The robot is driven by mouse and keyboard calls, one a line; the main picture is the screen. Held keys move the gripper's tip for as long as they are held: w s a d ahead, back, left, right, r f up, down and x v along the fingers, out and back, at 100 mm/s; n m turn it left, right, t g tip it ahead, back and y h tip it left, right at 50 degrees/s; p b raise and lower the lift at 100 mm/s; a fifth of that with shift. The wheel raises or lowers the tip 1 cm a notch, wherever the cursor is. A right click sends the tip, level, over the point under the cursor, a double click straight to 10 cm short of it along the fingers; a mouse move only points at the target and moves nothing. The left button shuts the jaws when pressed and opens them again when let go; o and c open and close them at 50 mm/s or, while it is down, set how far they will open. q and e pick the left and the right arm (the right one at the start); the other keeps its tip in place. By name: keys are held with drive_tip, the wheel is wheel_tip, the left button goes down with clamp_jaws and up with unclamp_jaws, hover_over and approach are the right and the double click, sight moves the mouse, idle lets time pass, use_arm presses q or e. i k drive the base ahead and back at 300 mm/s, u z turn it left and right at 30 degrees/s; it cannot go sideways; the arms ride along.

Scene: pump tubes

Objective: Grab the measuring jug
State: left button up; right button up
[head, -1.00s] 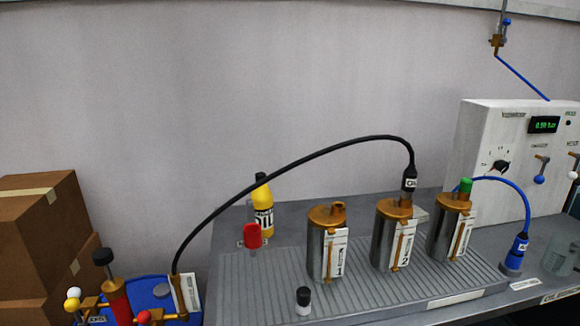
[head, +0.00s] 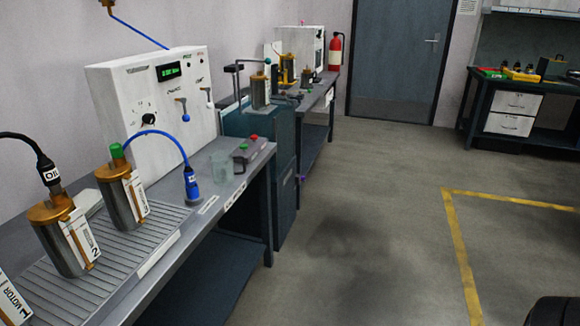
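The measuring jug (head: 223,169) is a clear, see-through vessel with a dark handle (head: 240,163) on its right side. It stands upright on the grey workbench, right of the blue-capped hose end (head: 191,183) and in front of the white control box (head: 160,110). Neither of my grippers shows in the head view.
Metal canisters (head: 124,205) with brass lids stand on the ribbed tray (head: 172,222) at the left. A dark cabinet (head: 283,185) stands beyond the bench end. The floor (head: 350,225) to the right is open.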

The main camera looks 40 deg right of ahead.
sight(222, 162)
drive_tip(key=z, duration=1.2)
drive_tip(key=k, duration=0.45)
drive_tip(key=z, duration=0.1)
drive_tip(key=i, duration=1.3)
drive_tip(key=u, duration=1.5)
drive_tip(key=i, duration=0.2)
drive_tip(key=u, duration=0.05)
